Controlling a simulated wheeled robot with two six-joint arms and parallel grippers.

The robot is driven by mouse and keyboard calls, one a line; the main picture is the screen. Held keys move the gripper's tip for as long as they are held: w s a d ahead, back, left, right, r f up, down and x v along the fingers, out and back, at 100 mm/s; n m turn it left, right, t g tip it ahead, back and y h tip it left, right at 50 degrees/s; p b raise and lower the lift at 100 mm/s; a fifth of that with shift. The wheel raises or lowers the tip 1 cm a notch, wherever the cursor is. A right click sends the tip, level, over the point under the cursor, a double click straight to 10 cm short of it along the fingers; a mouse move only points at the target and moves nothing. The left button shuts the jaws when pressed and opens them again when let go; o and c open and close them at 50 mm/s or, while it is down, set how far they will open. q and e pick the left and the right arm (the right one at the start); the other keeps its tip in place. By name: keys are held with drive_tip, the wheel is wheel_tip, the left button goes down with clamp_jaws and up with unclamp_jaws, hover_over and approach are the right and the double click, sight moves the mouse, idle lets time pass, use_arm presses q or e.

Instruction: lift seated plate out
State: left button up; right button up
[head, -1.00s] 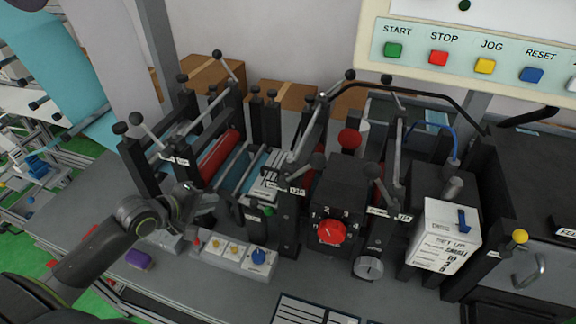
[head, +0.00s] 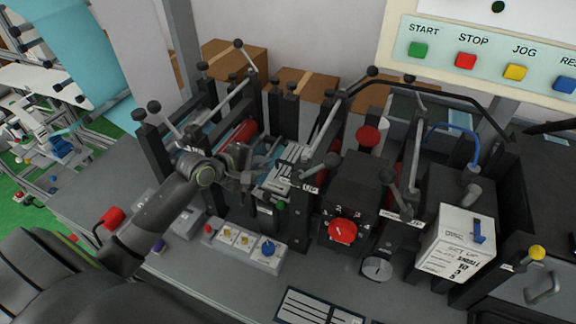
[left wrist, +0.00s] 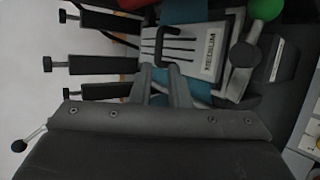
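The seated plate (head: 272,187) is pale with dark slots and sits in the machine between black posts, right of my left gripper. In the left wrist view the plate (left wrist: 207,66) carries the label MEDIUM and a black loop handle (left wrist: 203,35). My left gripper (head: 250,178) is at the plate's left side in the head view. My right gripper is not in view.
A green knob (left wrist: 266,9) and a dark round knob (left wrist: 243,55) stand beside the plate. A red roller (head: 240,134) lies behind it. Black posts with lever handles crowd both sides. A small button box (head: 240,244) stands in front, and a red-knobbed block (head: 343,231) to the right.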

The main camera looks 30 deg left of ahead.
sight(284, 163)
use_arm(q)
drive_tip(key=x, duration=0.3)
drive_tip(key=shift+w+d, duration=0.15)
drive_tip(key=shift+w, duration=0.05)
drive_tip(key=shift+w+d+f+p, duration=0.1)
drive_tip(key=shift+w+f+p, duration=0.15)
drive_tip(key=shift+p, duration=0.1)
drive_tip(key=shift+w+d+f+p, duration=0.15)
drive_tip(key=shift+w+d+p, duration=0.1)
drive_tip(key=shift+w+p, duration=0.25)
drive_tip(key=x, duration=0.3)
drive_tip(key=shift+d+p, duration=0.1)
drive_tip(key=shift+p, duration=0.3)
drive_tip(key=shift+w+d+f, duration=0.1)
drive_tip(key=shift+w+f, duration=0.25)
drive_tip(key=shift+s, duration=0.1)
clamp_jaws()
drive_tip(key=shift+r, duration=0.1)
